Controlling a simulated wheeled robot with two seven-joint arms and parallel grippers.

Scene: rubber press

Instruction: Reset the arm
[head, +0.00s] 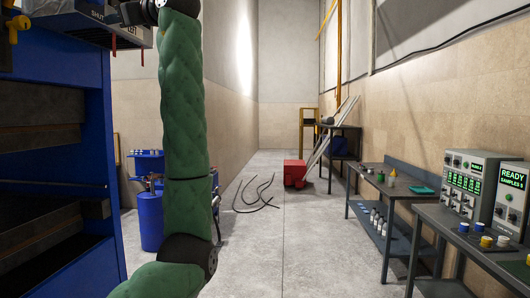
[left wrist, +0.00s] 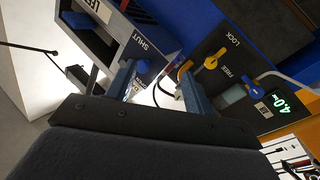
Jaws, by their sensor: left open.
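My left arm in its green sleeve (head: 184,100) rises up the left of the head view, bent at the elbow low down. My left gripper (left wrist: 157,76) is open in the left wrist view, its two blue-grey fingers apart with nothing clearly held between them. It is beside a grey control box marked SHUT (left wrist: 152,48) and a dark panel marked LOCK and FREE with a yellow knob (left wrist: 212,60). In the head view the control box (head: 80,17) is at the top left, partly hidden by my wrist. My right gripper is not in view.
The blue press frame (head: 100,200) fills the left side, close to my arm. A blue drum (head: 150,220) stands behind the arm. Benches with bottles and instruments (head: 470,180) line the right wall. A red box (head: 294,173) and black hoses (head: 256,195) are farther back. The middle floor is clear.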

